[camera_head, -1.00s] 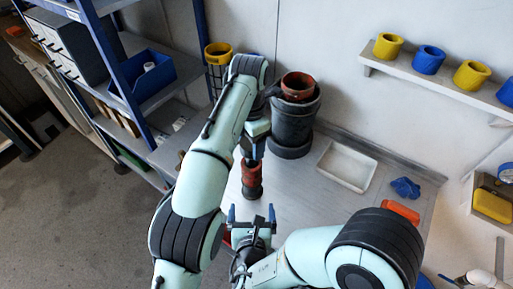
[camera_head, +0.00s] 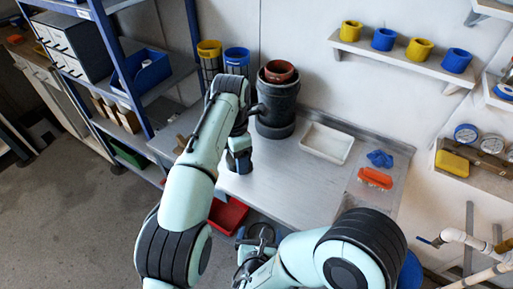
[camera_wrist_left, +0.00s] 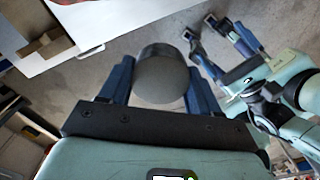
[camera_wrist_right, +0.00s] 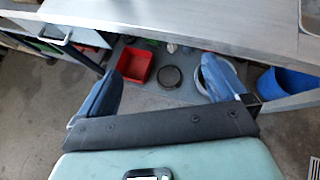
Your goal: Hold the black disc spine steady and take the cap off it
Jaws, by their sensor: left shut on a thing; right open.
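My left gripper (camera_head: 238,164) points down over the front left of the bench. In the left wrist view its fingers are shut on a dark cylinder (camera_wrist_left: 161,78), which I take to be the black disc spine; its round end faces the camera. I cannot tell the cap from the spine here. My right gripper (camera_head: 258,238) is open and empty, lower and nearer than the left one. It also shows open at the upper right of the left wrist view (camera_wrist_left: 232,38).
A black vessel (camera_head: 277,112) with a red-brown cylinder (camera_head: 280,70) in its top stands at the back of the bench. A white tray (camera_head: 327,143) lies to its right. Below the bench edge are a red bin (camera_wrist_right: 134,65) and a round black disc (camera_wrist_right: 170,77).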

